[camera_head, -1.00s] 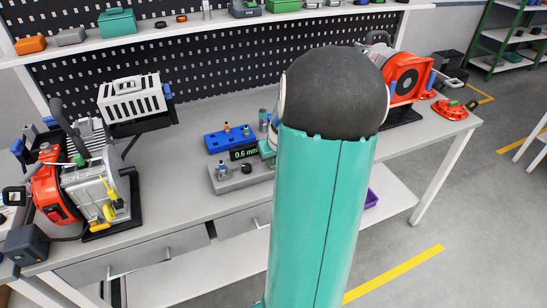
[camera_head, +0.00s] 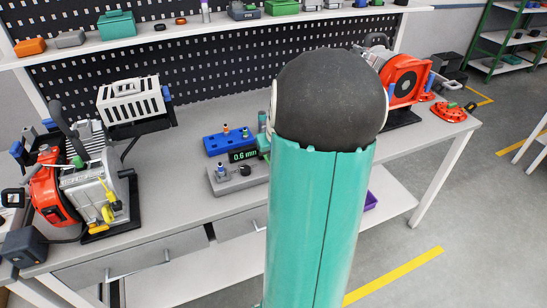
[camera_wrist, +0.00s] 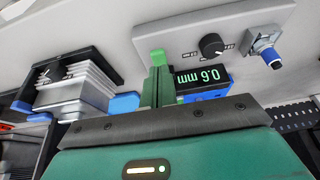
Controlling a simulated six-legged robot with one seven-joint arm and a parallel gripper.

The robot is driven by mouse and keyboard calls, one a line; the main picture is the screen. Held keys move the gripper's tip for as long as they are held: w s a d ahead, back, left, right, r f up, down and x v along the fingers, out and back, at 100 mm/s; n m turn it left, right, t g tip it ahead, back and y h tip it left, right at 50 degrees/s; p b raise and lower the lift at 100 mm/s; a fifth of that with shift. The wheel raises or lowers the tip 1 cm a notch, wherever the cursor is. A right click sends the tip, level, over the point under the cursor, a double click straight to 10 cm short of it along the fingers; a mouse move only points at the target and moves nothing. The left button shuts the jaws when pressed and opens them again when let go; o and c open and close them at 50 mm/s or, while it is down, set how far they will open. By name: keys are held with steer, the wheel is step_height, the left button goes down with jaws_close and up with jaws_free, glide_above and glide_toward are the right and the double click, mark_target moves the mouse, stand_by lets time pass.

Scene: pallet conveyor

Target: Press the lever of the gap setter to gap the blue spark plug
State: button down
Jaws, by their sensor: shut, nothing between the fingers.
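The gap setter is a grey block (camera_head: 238,180) on the bench, with a dark knob (camera_head: 245,170) and a display (camera_head: 243,155) reading 0.6 mm. The blue spark plug (camera_head: 221,169) stands at its left end. In the wrist view, the setter's grey plate (camera_wrist: 186,39), knob (camera_wrist: 212,45) and blue plug (camera_wrist: 272,57) appear upside down. My gripper (camera_wrist: 157,66) is shut and empty, over the plate's end opposite the plug, beside the display. A bright green piece shows at its tips; I cannot tell whether it is the lever or whether they touch. My arm hides the setter's right end in the head view.
A blue rack (camera_head: 218,145) with plugs stands behind the setter. An engine with a red housing (camera_head: 48,187) is at the bench's left, another red machine (camera_head: 405,80) at its right. A perforated back panel and a shelf stand behind. Bench left of the setter is clear.

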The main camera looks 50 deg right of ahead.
steer(key=w+d+v, duration=0.1)
steer(key=v, duration=1.1)
steer(key=shift+w+r, duration=0.25)
steer(key=shift+r, duration=0.3)
steer(key=shift+a, duration=0.1)
